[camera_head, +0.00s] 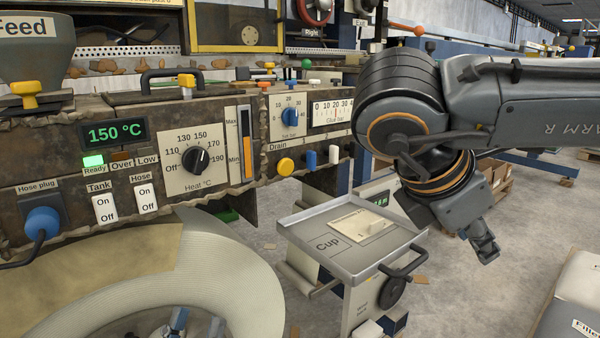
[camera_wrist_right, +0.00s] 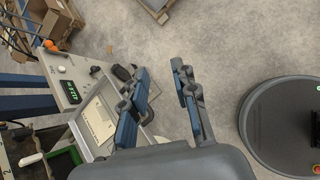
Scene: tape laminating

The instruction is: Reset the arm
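My right arm comes in from the right in the head view. Its gripper (camera_head: 487,250) hangs down in free air to the right of the cup tray. In the right wrist view the two fingers of the right gripper (camera_wrist_right: 161,72) stand apart with nothing between them. At the bottom edge of the head view, blue and grey finger parts of my left gripper (camera_head: 190,324) show in front of a big pale roll. Most of that gripper is cut off, so its opening is unclear.
The machine panel (camera_head: 85,185) with dials, switches and a 150 °C display fills the left. A grey cup tray (camera_head: 350,262) with a crank stands below its right end. A white sack (camera_head: 575,300) is at the lower right. Open floor (camera_head: 490,295) lies between tray and sack.

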